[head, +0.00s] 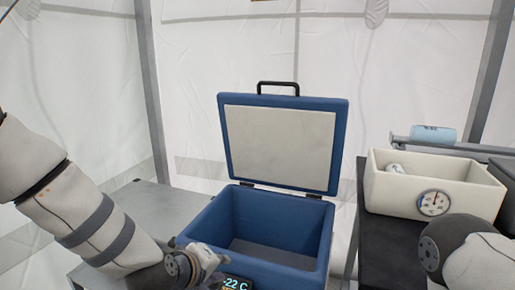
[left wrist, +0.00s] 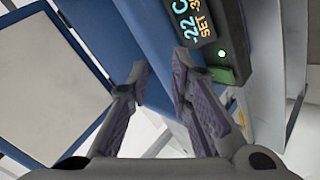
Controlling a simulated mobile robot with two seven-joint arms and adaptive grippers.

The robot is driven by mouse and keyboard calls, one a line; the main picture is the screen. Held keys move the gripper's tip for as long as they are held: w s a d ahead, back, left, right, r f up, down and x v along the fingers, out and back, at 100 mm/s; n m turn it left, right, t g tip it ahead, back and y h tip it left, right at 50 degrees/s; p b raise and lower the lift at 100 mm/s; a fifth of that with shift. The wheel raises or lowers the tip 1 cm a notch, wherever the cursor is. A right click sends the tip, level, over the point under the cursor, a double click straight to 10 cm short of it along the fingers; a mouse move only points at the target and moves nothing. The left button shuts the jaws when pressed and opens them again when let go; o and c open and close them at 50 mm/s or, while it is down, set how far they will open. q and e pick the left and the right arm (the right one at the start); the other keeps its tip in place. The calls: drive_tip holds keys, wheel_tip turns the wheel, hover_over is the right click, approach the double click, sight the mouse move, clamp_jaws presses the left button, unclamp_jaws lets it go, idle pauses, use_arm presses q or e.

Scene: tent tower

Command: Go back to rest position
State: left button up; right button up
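My left gripper (head: 208,262) is at the front left corner of the blue cooler box (head: 312,240). The cooler's hinged lid (head: 280,148) stands open. In the left wrist view the two fingers of my left gripper (left wrist: 160,68) are apart with nothing between them, close to the cooler's display (left wrist: 200,22), which reads -22 C and has a green light below it. The inside of the cooler that shows looks empty. Part of my right arm (head: 465,250) shows at the lower right; its gripper is out of view.
A cream box (head: 385,200) with a round dial stands on a dark table to the right, with a white cylinder inside. A light blue cylinder (head: 433,134) lies on a rail behind it. The grey table (head: 160,208) left of the cooler is clear. White tent walls stand behind.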

use_arm(q)
drive_tip(key=s+a+f+m+g+y, duration=0.1)
drive_tip(key=s+a+f+m+g, duration=0.25)
drive_tip(key=s+f, duration=0.9)
drive_tip(key=s+a+f+m+g, duration=0.1)
drive_tip(key=s+a+f+g, duration=0.1)
drive_tip(key=s, duration=0.8)
drive_tip(key=s+a+f+m+g+y, duration=0.1)
drive_tip(key=s+a+f+m+g, duration=0.1)
drive_tip(key=s+a, duration=0.3)
drive_tip(key=s+a+f+m+g+y, duration=0.1)
drive_tip(key=s+a+f+g, duration=0.1)
drive_tip(key=s, duration=1.2)
drive_tip(key=shift+s+a+f+m+g, duration=0.4)
drive_tip(key=shift+a+g, duration=0.25)
drive_tip(key=shift+g, duration=0.1)
drive_tip(key=shift+w, duration=0.15)
